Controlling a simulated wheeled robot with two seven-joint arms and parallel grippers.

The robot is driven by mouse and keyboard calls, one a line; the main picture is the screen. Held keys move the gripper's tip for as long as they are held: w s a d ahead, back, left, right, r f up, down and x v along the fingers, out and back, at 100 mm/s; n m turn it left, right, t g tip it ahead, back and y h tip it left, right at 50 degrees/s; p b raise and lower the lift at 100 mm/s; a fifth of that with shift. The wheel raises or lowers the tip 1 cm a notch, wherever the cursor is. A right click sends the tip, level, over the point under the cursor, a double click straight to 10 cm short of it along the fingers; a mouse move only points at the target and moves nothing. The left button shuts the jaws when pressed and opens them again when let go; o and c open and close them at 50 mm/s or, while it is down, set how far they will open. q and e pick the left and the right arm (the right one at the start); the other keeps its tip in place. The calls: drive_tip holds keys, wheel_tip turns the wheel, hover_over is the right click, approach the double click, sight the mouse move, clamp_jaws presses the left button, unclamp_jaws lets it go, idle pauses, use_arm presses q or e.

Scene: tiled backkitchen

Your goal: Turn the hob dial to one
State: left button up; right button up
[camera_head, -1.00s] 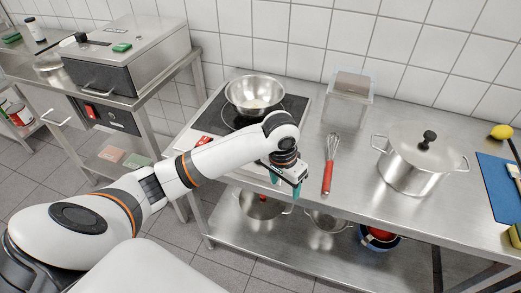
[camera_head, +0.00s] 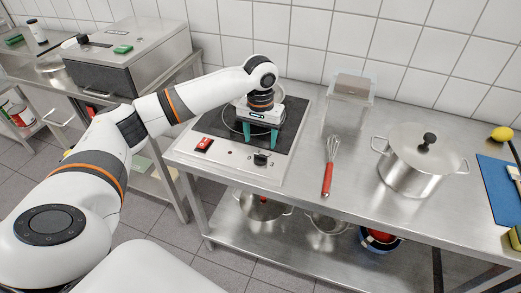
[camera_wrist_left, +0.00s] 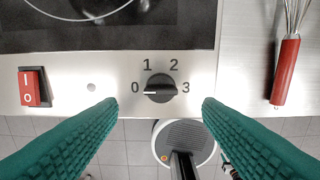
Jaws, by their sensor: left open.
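The black hob dial (camera_head: 261,159) is on the steel front strip of the hob (camera_head: 228,156). In the left wrist view the dial (camera_wrist_left: 160,90) sits mid-picture among the marks 0, 1, 2 and 3, its white line pointing left at 0. My left gripper (camera_head: 260,142) is above the hob, just behind the dial in the head view, fingers pointing down. Its two teal fingers (camera_wrist_left: 160,104) are apart, one on each side of the dial in the wrist view, with nothing between them and not touching it. My right gripper is not in view.
A red rocker switch (camera_head: 204,144) is on the same strip, left of the dial.

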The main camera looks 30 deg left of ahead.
sight(261, 155)
use_arm(q)
wheel_tip(261, 155, down, 6)
drive_tip(key=shift+c, duration=0.6)
drive_tip(key=c, duration=0.9)
